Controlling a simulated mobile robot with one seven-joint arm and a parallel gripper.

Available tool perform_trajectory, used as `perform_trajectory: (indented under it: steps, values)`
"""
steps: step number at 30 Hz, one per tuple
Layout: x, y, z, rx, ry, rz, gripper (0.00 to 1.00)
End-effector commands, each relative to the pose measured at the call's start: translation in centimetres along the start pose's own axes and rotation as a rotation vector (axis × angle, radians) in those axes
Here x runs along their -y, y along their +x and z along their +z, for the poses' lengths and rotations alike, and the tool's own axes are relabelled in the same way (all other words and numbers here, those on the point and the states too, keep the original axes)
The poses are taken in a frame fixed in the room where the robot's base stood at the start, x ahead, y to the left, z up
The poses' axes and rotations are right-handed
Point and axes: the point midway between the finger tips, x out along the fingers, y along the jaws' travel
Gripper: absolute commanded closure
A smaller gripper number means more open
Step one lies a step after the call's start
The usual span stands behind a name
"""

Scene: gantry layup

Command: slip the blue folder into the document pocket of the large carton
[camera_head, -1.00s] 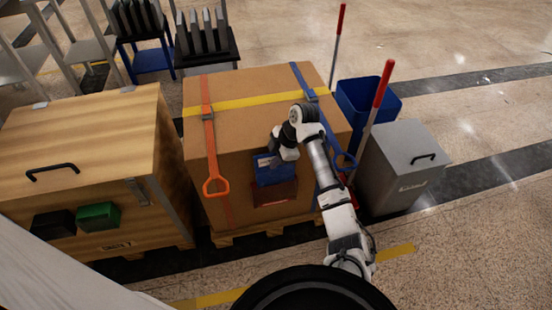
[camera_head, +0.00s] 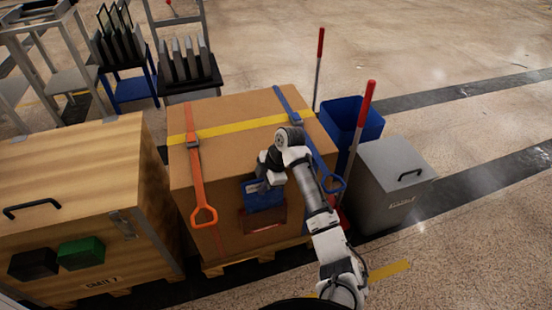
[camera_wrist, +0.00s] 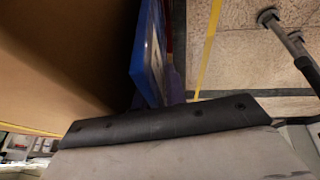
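The blue folder (camera_head: 262,196) is at the front face of the large carton (camera_head: 215,225), upright, just above the reddish document pocket (camera_head: 263,218). Its lower edge is close to the pocket's top; I cannot tell whether it is inside. My gripper (camera_head: 262,178) is at the folder's upper part and appears shut on it. In the wrist view the folder (camera_wrist: 150,52) shows edge-on beyond the dark gripper edge, beside the brown carton face (camera_wrist: 60,60). The fingertips are hidden there.
An orange strap (camera_head: 194,165) and a blue strap (camera_head: 305,135) run over the carton. A wooden crate (camera_head: 85,190) stands left. A blue bin (camera_head: 350,120), red-handled poles and a grey bin (camera_head: 385,190) stand right. Open floor lies at the front right.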

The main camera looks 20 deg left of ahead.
Motion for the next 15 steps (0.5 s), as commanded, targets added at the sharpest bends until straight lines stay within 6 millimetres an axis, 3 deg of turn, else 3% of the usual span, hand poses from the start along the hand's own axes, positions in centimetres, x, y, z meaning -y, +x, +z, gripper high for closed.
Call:
perform_trajectory:
  steps: [1,15]
  values:
    - [1.3,2.8,1.6,-0.006,0.058,-0.053,0.68]
    - [0.8,-9.8,-0.1,0.016,0.002,0.017,0.63]
